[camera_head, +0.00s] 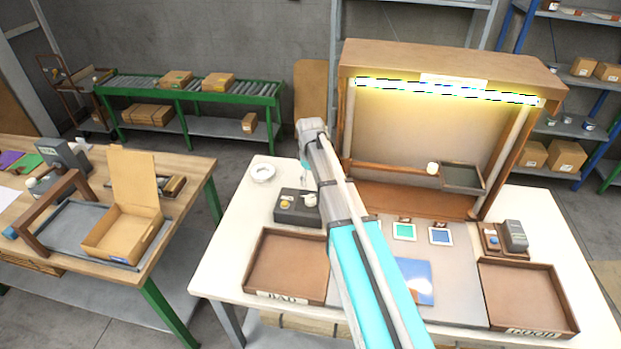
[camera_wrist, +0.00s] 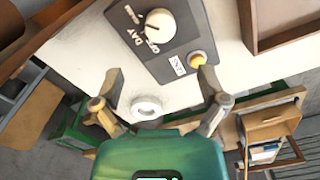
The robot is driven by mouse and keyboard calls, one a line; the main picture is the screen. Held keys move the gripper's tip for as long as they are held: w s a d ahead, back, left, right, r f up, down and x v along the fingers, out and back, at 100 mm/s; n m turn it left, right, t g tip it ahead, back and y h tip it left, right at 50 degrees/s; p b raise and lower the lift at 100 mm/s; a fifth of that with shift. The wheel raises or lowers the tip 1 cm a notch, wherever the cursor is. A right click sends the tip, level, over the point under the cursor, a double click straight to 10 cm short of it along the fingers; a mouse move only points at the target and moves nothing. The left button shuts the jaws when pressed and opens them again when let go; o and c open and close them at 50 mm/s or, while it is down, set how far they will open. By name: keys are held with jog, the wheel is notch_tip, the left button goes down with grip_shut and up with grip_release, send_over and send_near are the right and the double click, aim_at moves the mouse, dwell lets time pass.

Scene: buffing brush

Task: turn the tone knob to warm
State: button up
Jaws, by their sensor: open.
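The tone knob (camera_wrist: 161,25) is a round white dial on a dark grey control box (camera_wrist: 185,22). A dark mark on the knob faces the lower left, toward the OFF and DAY labels; I cannot tell the exact setting. A smaller label further up is too small to read surely. In the head view the box (camera_head: 288,215) sits on the white table with the knob (camera_head: 310,199) on top. My gripper (camera_wrist: 160,73) is open and empty, apart from the knob. Its right fingertip appears near the box's yellow button (camera_wrist: 196,58). My arm mostly hides the gripper in the head view.
A white ring-shaped dish (camera_head: 262,172) lies behind the box. The BAD tray (camera_head: 268,292) is in front and the GOOD tray (camera_head: 573,318) at right. A lit wooden booth (camera_head: 450,60) rises behind my arm. A wooden workbench (camera_head: 195,180) stands at left, across a gap.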

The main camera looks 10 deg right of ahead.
jog(key=shift+r+p, duration=1.85)
jog(key=shift+r, duration=0.3)
jog(key=s+f+m+b, duration=0.2)
jog(key=s+f+b, duration=0.2)
jog(key=s, duration=0.3)
jog(key=s+f+m+b, duration=0.3)
jog(key=s+f+b, duration=0.2)
jog(key=s, duration=0.3)
jog(key=s+f+m+b, duration=0.3)
jog(key=s+f+b, duration=0.2)
jog(key=s, duration=0.3)
jog(key=shift+s+a, duration=0.15)
jog(key=shift+a, duration=0.1)
